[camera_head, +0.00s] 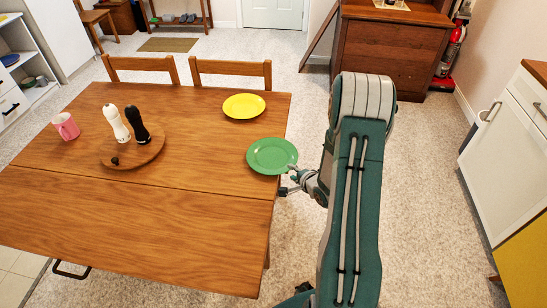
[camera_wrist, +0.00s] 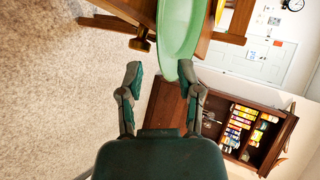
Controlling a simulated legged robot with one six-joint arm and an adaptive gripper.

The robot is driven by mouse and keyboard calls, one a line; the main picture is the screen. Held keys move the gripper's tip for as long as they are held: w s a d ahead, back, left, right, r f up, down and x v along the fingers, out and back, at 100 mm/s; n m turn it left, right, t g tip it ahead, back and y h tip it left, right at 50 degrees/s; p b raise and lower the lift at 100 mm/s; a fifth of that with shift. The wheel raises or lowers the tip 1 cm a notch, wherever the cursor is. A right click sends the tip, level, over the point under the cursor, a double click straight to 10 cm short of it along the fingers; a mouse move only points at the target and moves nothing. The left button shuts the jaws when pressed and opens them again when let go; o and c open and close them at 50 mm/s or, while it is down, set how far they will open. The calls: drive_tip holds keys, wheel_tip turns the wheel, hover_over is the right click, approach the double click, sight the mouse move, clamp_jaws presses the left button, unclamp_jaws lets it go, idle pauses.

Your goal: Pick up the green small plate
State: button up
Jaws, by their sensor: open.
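The green small plate (camera_head: 272,156) lies flat at the right edge of the wooden table (camera_head: 200,222), its rim reaching the edge. In the wrist view the green plate (camera_wrist: 178,28) shows at the top, just ahead of the fingers. My gripper (camera_head: 292,185) is at the table's right edge, by the plate's lower right rim. In the wrist view my gripper (camera_wrist: 160,77) has its two fingers spread apart with nothing held between them. The right finger's tip is close to the plate's rim; I cannot tell whether they touch.
A yellow plate (camera_head: 244,106) lies behind the green one. A round wooden board (camera_head: 118,158) holds a white mill (camera_head: 117,124) and a black mill (camera_head: 138,125); a pink mug (camera_head: 66,126) stands left. Chairs (camera_head: 231,70) line the far side.

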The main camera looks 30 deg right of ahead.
drive_tip(key=w, duration=0.1)
drive_tip(key=w+f, duration=0.1)
drive_tip(key=w+a, duration=0.1)
drive_tip(key=shift+f, duration=0.25)
drive_tip(key=shift+s+d, duration=0.1)
drive_tip(key=shift+d, duration=0.2)
clamp_jaws()
drive_tip(key=shift+a, duration=0.1)
drive_tip(key=shift+r, duration=0.1)
